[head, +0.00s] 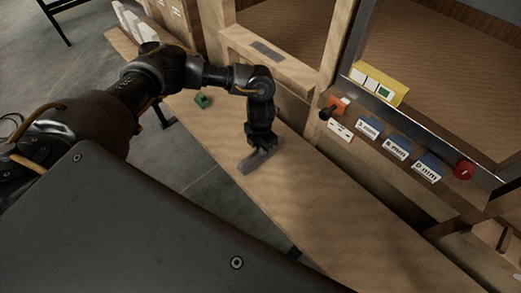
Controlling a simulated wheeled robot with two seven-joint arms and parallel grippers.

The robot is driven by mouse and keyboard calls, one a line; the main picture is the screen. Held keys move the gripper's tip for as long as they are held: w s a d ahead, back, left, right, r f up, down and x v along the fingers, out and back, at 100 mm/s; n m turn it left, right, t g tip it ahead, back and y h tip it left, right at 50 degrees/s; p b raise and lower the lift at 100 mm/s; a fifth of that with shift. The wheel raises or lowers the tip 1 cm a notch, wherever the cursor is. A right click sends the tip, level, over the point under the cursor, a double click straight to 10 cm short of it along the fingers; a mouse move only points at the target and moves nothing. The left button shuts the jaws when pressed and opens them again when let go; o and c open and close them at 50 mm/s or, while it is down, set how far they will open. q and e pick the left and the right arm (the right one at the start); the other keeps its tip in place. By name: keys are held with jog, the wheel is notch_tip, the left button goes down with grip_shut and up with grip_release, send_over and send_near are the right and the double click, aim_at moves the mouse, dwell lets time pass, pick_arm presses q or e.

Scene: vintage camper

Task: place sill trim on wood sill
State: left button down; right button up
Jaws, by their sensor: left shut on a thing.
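A grey, flat strip that looks like the sill trim (254,162) is at the fingertips of my left gripper (260,146), low over the wooden bench in the head view. The gripper points down and is shut on the strip. I cannot tell if the strip touches the bench top. The wood sill (285,65) seems to be the pale ledge behind the gripper, below the window opening. A grey flat piece (266,50) lies on that ledge. My right gripper is not in view.
The wooden bench (330,215) is mostly clear to the right. A small green block (202,100) lies on it at left. Behind are a yellow box (375,85), an orange-and-black tool (333,108), blue labelled bins (397,147) and a red button (464,170).

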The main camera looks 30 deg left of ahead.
pick_arm(q)
notch_tip(320, 180, up, 2)
jog(key=shift+r+b, duration=0.25)
jog(key=shift+b, duration=0.3)
jog(key=s+d+r, duration=0.3)
jog(key=s+r, duration=0.7)
jog(key=s, duration=0.4)
pick_arm(e)
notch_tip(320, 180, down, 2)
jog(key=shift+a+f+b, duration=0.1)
jog(key=shift+b, duration=0.2)
pick_arm(q)
jog(key=w+r+m, duration=0.2)
jog(key=r+m, duration=0.2)
jog(key=m, duration=1.2)
jog(key=w+a+r+m, duration=0.1)
jog(key=w+r+m, duration=0.1)
jog(key=m, duration=1.4)
jog(key=shift+r, duration=0.85)
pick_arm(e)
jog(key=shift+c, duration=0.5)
